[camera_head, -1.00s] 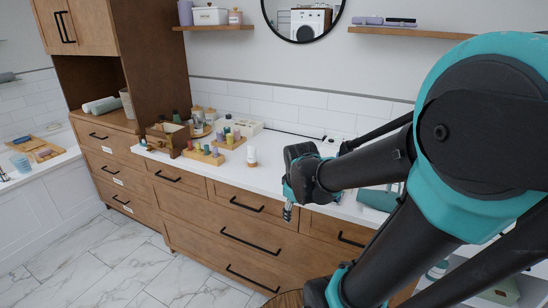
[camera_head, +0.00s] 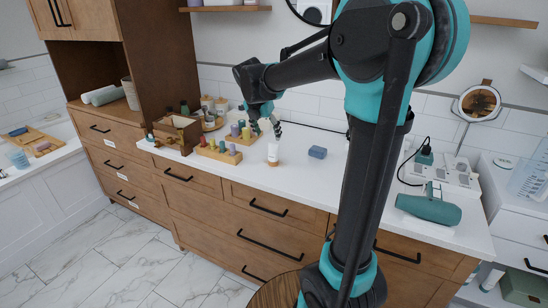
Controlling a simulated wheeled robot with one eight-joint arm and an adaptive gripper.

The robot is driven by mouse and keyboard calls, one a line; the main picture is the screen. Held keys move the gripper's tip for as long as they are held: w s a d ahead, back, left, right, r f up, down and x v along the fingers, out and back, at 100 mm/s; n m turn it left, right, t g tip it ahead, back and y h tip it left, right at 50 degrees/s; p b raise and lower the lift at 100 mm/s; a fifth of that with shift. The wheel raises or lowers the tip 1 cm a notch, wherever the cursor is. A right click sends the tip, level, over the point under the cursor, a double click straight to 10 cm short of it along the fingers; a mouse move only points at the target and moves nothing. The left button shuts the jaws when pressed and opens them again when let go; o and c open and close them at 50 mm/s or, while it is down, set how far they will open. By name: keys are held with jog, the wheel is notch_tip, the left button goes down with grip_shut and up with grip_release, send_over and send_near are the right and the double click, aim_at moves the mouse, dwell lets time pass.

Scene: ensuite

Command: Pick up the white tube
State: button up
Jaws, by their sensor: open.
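A small white tube (camera_head: 273,151) with a brownish band near its base stands upright on the white counter (camera_head: 330,195), right of the wooden racks. My gripper (camera_head: 277,131) is just above it and points down. It is small in view. The jaws are open and hold nothing that I can see. I cannot tell whether the fingertips touch the top of the tube.
A wooden rack of coloured bottles (camera_head: 219,155) stands close on the left, with a wooden box (camera_head: 177,134) beyond it. A teal hair dryer (camera_head: 428,208) is further right. The counter's front middle is clear.

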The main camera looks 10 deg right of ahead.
aim_at(273, 149)
jog(key=x, duration=0.9)
jog(key=shift+w+d+f, duration=0.1)
jog(key=shift+x, duration=2.6)
jog(key=shift+w+d, duration=0.1)
jog(key=shift+w, duration=0.05)
grip_shut()
